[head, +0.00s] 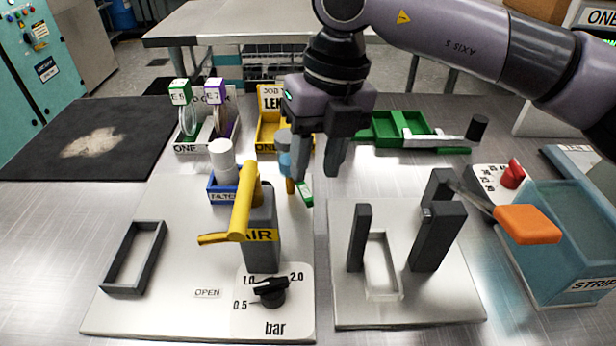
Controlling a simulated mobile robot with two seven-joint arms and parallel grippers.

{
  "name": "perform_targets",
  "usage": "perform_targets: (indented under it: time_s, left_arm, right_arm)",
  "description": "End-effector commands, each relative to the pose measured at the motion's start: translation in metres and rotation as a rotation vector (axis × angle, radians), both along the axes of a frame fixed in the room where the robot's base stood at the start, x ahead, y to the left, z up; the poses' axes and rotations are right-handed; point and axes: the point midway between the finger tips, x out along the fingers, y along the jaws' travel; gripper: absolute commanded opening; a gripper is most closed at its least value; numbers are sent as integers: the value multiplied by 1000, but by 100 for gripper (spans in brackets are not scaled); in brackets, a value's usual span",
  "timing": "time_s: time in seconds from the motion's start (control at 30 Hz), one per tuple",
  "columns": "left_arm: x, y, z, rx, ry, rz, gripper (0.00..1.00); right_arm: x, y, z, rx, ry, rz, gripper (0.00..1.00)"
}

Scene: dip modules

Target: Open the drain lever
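No label reading drain is legible. A lever with an orange grip (527,224) sticks out to the right from a dark grey post (436,225) on the right steel plate. Its grip hangs over the near edge of a blue see-through tank (565,240). A yellow lever (242,210) sits on a grey block marked AIR on the left plate, with an OPEN label (207,293) in front. My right gripper (319,172) points down above the table behind the plates, fingers apart and empty, touching neither lever. My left gripper is out of view.
A black pressure knob (270,291) and a grey rectangular frame (134,258) are on the left plate. Behind stand a blue bin (226,190), a yellow bin (268,135) and a green tray (400,128). A red knob (512,174) is at right. A dark mat (60,130) lies at left.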

Motion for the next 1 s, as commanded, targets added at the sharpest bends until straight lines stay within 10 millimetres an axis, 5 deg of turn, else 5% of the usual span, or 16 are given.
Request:
perform_targets:
  time_s: [0.3, 0.63, 0.77, 1.0]
  left_arm:
    - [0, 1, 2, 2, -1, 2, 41]
    - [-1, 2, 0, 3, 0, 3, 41]
    - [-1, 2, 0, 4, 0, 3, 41]
    - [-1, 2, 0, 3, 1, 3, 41]
  right_arm:
    - [-2, 6, -41, 1, 0, 0, 38]
    - [-3, 7, -46, 1, 0, 0, 38]
    - [-3, 7, -46, 1, 0, 0, 0]
    - [-2, 7, -46, 1, 0, 4, 0]
